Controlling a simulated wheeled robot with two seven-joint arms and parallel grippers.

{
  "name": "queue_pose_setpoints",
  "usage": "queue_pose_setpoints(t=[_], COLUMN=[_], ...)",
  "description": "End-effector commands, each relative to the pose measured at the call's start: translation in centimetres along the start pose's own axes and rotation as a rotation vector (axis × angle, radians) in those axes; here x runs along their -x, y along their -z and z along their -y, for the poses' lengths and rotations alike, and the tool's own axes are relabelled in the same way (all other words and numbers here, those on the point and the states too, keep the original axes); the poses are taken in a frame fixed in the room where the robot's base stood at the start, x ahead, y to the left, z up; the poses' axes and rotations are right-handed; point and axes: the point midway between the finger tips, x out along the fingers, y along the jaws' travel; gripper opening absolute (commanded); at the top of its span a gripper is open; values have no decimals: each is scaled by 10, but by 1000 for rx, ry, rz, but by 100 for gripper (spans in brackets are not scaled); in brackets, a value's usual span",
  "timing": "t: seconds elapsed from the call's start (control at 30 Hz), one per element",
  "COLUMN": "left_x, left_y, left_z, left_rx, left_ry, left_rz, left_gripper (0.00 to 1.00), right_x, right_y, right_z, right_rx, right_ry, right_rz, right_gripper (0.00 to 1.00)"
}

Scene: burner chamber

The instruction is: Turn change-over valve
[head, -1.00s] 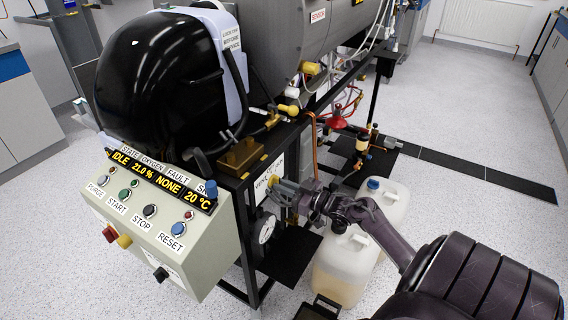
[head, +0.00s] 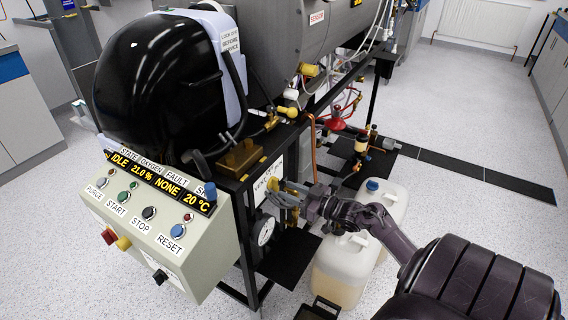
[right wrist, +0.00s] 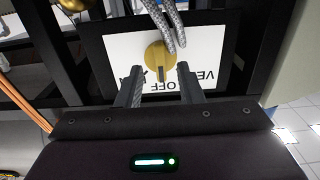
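The change-over valve is a yellow knob (right wrist: 158,58) on a white label plate (right wrist: 206,50) with "OFF" and partly hidden "VE..." lettering. In the head view the yellow knob (head: 273,184) shows on the front of the black frame, partly covered by my gripper. My right gripper (head: 284,195) is at the knob. In the right wrist view its two fingers (right wrist: 159,72) are apart, one on each side of the knob's lower part, with gaps visible. I cannot tell whether either finger touches it. My left gripper is not in view.
A control box (head: 150,228) with buttons stands left of the valve. A round gauge (head: 265,230) sits just below the plate. White jerrycans (head: 340,262) stand below my right arm. Braided hoses (right wrist: 174,22) pass close to the knob in the wrist view.

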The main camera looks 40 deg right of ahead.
Motion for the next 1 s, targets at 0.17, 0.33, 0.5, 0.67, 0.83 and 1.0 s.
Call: queue_pose_setpoints(t=[0.17, 0.33, 0.5, 0.67, 0.83, 1.0], left_x=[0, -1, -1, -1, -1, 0], left_y=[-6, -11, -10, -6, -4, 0], left_z=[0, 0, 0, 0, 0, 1], left_rx=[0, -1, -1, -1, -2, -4], left_ry=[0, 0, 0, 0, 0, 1], left_rz=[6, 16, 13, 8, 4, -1], left_gripper=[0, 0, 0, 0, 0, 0], right_x=[32, 47, 50, 50, 50, 50], right_y=[-1, 0, 0, 0, 0, -3], right_z=[0, 0, 0, 0, 0, 1], right_rx=[-1, -2, -2, -2, -2, -4], right_ry=[0, 1, 1, 1, 1, -3], right_rz=[2, 0, -1, -1, -1, 6], right_gripper=[34, 34, 34, 34, 34, 34])
